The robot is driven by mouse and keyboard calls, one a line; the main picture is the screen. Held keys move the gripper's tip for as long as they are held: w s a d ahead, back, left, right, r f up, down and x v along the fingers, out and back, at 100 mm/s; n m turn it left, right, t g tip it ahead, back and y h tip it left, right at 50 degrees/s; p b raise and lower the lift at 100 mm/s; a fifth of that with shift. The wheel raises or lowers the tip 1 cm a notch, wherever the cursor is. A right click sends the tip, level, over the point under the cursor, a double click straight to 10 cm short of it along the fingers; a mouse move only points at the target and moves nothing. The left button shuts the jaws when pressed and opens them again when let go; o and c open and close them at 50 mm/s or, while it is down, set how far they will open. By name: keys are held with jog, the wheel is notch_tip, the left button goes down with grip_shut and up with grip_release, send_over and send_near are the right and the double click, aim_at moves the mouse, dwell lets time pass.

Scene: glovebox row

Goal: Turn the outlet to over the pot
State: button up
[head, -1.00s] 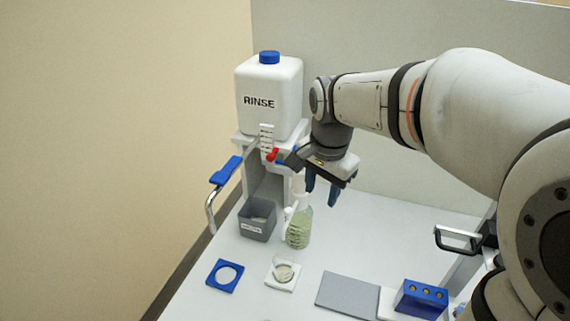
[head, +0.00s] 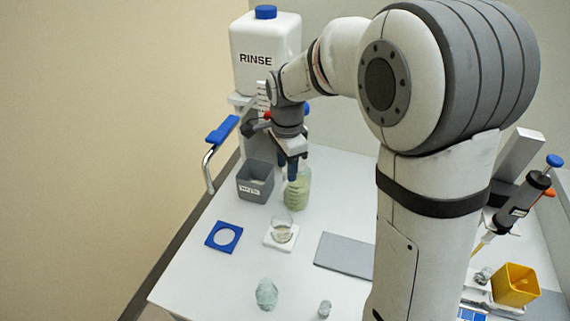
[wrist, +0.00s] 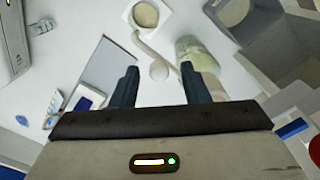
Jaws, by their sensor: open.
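The outlet appears to be the bent metal tube with a blue grip (head: 221,130), left of the white RINSE tank (head: 266,55). Its lower end hangs near the bench's left edge, away from the glass pot. The small clear glass pot (head: 282,230) stands on a white square pad, and shows at the top of the wrist view (wrist: 145,14). My gripper (head: 291,170) is open and empty, pointing down in front of the tank, right of the outlet. My arm hides part of the tank stand.
A green-tinted bottle (head: 298,188) stands close below my gripper. A grey bin (head: 255,181) is left of it. A blue square holder (head: 223,237), grey plate (head: 345,254), glass piece (head: 266,295) and yellow box (head: 515,285) are on the bench. The front left is mostly clear.

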jog(key=shift+f, duration=0.15)
jog(key=shift+c, duration=0.4)
grip_shut()
